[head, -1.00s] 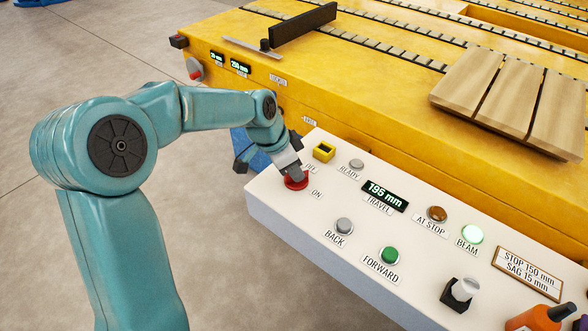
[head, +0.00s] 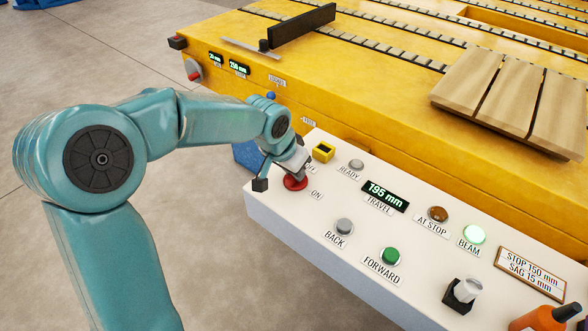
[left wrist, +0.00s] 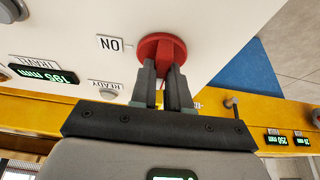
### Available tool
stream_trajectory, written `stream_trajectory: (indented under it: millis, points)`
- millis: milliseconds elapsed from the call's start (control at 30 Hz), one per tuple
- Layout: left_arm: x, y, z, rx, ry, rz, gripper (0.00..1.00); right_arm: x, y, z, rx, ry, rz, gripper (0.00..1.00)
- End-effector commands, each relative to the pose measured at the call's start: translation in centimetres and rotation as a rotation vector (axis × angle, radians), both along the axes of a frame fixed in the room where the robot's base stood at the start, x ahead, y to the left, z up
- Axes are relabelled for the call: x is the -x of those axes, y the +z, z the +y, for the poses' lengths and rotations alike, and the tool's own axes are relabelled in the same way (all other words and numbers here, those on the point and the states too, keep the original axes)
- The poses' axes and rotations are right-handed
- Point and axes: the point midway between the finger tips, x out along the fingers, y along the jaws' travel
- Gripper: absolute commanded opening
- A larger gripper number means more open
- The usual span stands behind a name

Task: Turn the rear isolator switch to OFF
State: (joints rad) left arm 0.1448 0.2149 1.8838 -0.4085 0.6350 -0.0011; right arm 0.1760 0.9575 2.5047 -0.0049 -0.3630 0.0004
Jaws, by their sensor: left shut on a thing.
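The red isolator switch (head: 293,183) sits at the left end of the white control panel (head: 268,205). An ON label (head: 316,195) lies to its right, and an OFF label (head: 311,168), partly hidden by my gripper, lies behind it. My left gripper (head: 297,175) reaches down onto the switch. In the left wrist view, the two dark fingers of my left gripper (left wrist: 164,70) are closed on the red switch (left wrist: 158,42), with the ON label (left wrist: 110,44) beside it. My right gripper is not in view.
The yellow machine (head: 370,100) stands close behind. Open floor lies left.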

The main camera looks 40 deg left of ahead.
Motion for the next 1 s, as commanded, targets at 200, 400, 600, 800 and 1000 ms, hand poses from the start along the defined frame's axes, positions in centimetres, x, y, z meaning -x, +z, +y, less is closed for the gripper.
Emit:
stream_trajectory:
  millis: [200, 400, 600, 800, 1000]
  points:
    - [0.1, 0.0, 0.0, 0.001, 0.006, 0.002, 0.0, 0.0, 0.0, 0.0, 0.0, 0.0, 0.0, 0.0]
    - [0.1, 0.0, 0.0, 0.002, 0.006, 0.003, 0.35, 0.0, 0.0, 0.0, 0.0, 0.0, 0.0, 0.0]
    - [0.0, 0.0, 0.0, 0.002, 0.005, 0.002, 0.41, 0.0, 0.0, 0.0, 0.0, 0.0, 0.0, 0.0]
    - [0.2, 0.7, 0.0, 0.001, 0.004, 0.0, 0.41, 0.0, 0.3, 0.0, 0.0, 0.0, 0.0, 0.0]
    - [1.7, 4.7, 0.2, 0.002, 0.006, -0.004, 0.41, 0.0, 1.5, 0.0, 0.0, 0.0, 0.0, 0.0]
